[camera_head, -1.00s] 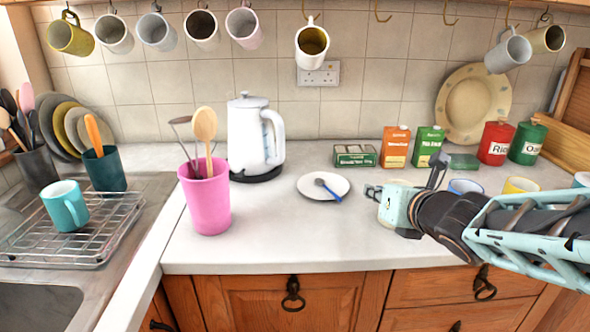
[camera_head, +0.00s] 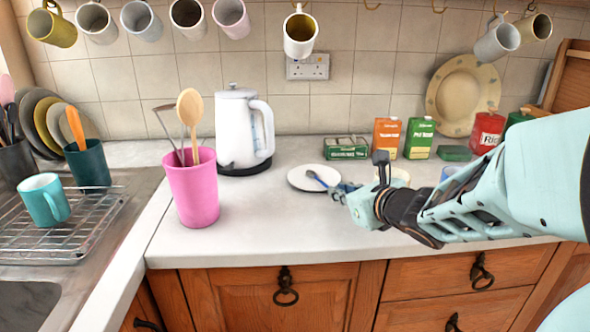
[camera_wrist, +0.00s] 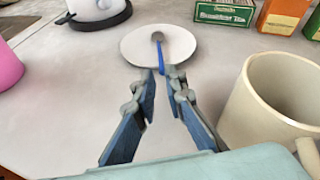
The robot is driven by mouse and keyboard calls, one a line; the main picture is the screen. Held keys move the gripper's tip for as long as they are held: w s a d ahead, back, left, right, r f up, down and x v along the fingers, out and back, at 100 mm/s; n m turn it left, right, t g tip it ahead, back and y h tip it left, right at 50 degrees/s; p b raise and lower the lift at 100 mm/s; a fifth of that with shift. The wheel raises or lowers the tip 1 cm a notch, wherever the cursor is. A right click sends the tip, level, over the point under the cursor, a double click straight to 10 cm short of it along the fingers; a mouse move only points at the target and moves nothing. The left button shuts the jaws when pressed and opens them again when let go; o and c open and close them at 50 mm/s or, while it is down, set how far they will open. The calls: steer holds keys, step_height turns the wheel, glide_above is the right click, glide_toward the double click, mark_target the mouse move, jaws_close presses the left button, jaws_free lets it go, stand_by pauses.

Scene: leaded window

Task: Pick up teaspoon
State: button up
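The teaspoon (camera_head: 319,181) has a blue handle and a grey bowl. It lies on a white saucer (camera_head: 296,180) on the worktop. In the wrist view the teaspoon (camera_wrist: 161,55) points its handle toward me, its bowl near the middle of the saucer (camera_wrist: 138,45). My gripper (camera_head: 337,189) is low over the worktop, at the right front edge of the saucer. In the wrist view my gripper (camera_wrist: 161,74) has its fingertips apart, on either side of the line of the handle's near end. Nothing is held. The fingers partly hide the handle in the head view.
A cream mug (camera_wrist: 285,105) stands close to the right of my gripper. A pink utensil pot (camera_head: 193,195) is to the left, and a white kettle (camera_head: 238,125) stands behind the saucer. A green box (camera_head: 345,148) and other packets stand at the back. Worktop in front is clear.

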mark_target(319, 180)
steer(key=shift+b+x, duration=0.45)
steer(key=shift+x, duration=2.2)
steer(key=shift+d+f, duration=0.1)
steer(key=shift+d, duration=0.05)
steer(key=shift+c, duration=0.7)
jaws_close()
